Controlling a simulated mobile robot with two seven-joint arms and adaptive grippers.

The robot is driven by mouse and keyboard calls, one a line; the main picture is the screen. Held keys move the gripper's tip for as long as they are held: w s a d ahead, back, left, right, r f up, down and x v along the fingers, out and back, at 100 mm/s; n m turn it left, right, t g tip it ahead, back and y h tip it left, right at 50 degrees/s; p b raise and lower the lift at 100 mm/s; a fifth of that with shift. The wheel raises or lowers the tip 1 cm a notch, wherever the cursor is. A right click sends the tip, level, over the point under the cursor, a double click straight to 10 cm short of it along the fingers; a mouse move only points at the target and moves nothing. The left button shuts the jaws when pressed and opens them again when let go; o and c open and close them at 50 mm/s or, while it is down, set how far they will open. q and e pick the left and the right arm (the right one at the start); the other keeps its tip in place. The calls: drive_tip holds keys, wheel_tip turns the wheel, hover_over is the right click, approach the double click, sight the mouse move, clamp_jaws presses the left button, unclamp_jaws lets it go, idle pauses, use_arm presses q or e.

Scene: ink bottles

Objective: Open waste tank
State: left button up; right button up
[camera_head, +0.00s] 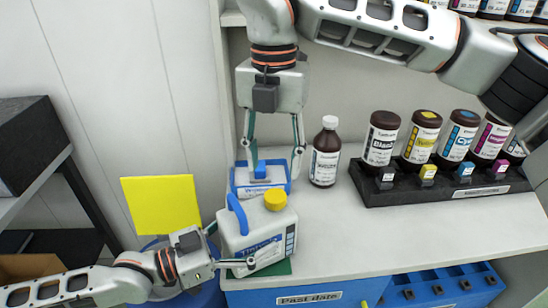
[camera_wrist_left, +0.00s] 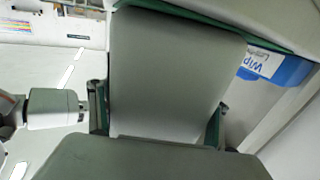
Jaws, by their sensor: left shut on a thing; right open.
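The waste tank (camera_head: 245,243) is a white jug with a blue handle (camera_head: 238,214) and a yellow cap (camera_head: 275,200) on top. It stands upright on a green mat (camera_head: 277,268) near the front left corner of the counter. My left gripper (camera_head: 231,247) is shut on the tank's body from the left; in the left wrist view, the tank's pale wall (camera_wrist_left: 175,75) fills the space between the fingers. My right gripper (camera_head: 273,160) points down, open, behind the yellow cap, with its fingers either side of the blue-and-white wipes box (camera_head: 240,186).
A brown bottle (camera_head: 325,155) stands right of the wipes box. A black rack (camera_head: 400,193) with several ink bottles is farther right. A yellow panel (camera_head: 162,205) stands left of the tank. The counter's front middle (camera_head: 350,235) is clear.

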sight(274, 196)
drive_tip(key=m, duration=0.5)
drive_tip(key=shift+m, duration=0.3)
drive_tip(key=m, duration=0.8)
drive_tip(key=shift+m, duration=0.3)
drive_tip(key=m, duration=0.3)
drive_tip(key=shift+m, duration=0.3)
drive_tip(key=shift+f, duration=4.05)
